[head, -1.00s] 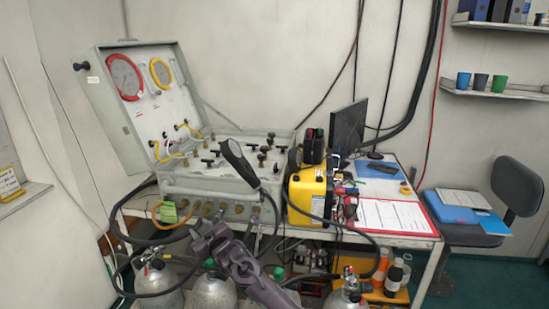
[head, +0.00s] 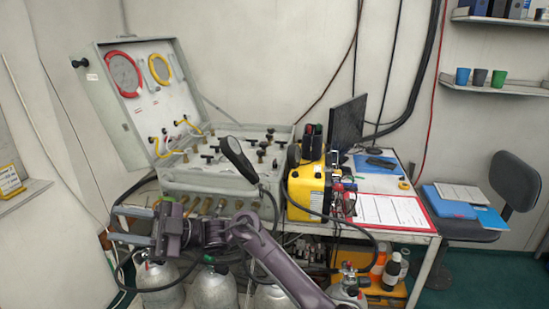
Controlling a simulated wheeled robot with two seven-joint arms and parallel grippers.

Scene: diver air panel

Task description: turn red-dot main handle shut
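The grey air panel case (head: 215,178) stands open on the table, its lid (head: 107,105) raised at the left. Several small dark and brass-coloured handles and knobs sit on its top face. I cannot make out a red dot on any of them, so I cannot tell which is the red-dot main handle. My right gripper (head: 119,225) is in front of the case's lower left corner, below the top face. Its two fingers point left, apart, with nothing seen between them. My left gripper is not in view.
Gas cylinders (head: 213,290) and looping black hoses are below the table front.

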